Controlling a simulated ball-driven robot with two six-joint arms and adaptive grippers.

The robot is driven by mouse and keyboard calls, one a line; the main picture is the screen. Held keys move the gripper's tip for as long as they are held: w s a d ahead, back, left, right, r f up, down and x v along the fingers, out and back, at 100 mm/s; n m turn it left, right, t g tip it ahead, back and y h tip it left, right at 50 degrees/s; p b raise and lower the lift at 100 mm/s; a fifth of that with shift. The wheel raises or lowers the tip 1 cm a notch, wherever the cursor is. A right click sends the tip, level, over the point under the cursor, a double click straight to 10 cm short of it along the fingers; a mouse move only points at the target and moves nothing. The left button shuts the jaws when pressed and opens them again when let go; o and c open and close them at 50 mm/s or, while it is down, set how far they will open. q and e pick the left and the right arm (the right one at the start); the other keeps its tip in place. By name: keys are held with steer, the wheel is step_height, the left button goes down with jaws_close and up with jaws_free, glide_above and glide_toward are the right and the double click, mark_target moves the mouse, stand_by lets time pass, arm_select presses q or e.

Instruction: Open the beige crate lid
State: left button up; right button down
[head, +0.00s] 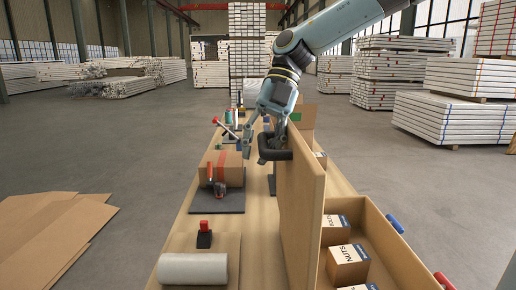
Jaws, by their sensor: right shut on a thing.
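The beige crate (393,235) stands at the right side of the long bench. Its lid (304,205) stands up on edge, close to vertical, along the crate's left side. A dark handle (279,154) sits on the lid's left face near the top. My right gripper (263,148) comes down from the upper right over the lid and is shut on this handle. The crate's inside shows, with small cartons (349,256) marked NUTS. The lid hides part of the crate's left side. My left gripper is not in view.
Left of the lid, the bench holds a white roll (194,268), a red-and-black item (205,235) and a brown carton (222,170) with a red-and-black tool in front. Blue (394,223) and red items lie at the crate's right edge. Flat cardboard (50,235) lies at left.

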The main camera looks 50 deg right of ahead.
steer(key=c, duration=1.5)
jaws_free()
steer(key=shift+w+r, duration=0.15)
steer(key=shift+w, duration=0.15)
steer(key=shift+c, duration=0.2)
steer(key=shift+o, duration=0.3)
steer(key=shift+w+a, duration=0.2)
steer(key=shift+d+r, duration=0.1)
steer(key=v, duration=1)
steer(key=shift+d+r, duration=0.1)
steer(key=shift+r, duration=0.2)
steer(key=shift+s+d+r, duration=0.15)
steer(key=shift+d+r, duration=0.3)
